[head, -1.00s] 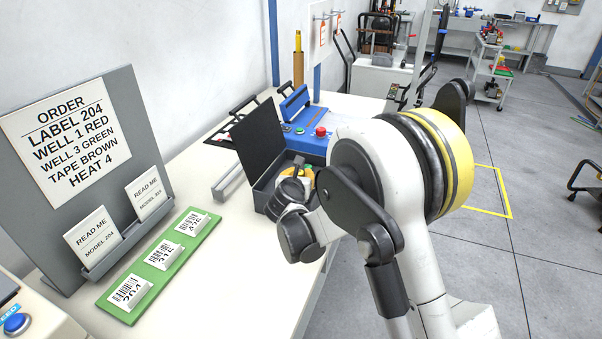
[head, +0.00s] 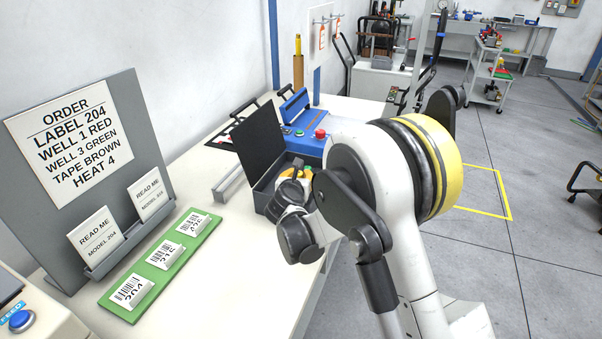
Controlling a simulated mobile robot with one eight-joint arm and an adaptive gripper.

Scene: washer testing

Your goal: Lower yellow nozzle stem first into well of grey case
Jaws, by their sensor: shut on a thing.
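The grey case (head: 262,196) stands on the white bench with its dark lid (head: 258,145) raised at the left. My gripper (head: 291,186) is at the case's open top, partly hidden by my own wrist and arm. It is shut on the yellow nozzle, of which at most a small yellow-orange patch (head: 281,174) shows beside the gripper. The stem, the fingertips and the wells are hidden, so I cannot tell how deep the nozzle is.
A blue machine (head: 308,144) with a red button stands behind the case. A grey channel bar (head: 228,184) lies to its left. A green strip (head: 165,262) with barcode labels and an order board (head: 130,95) are nearer left. Bare bench lies between.

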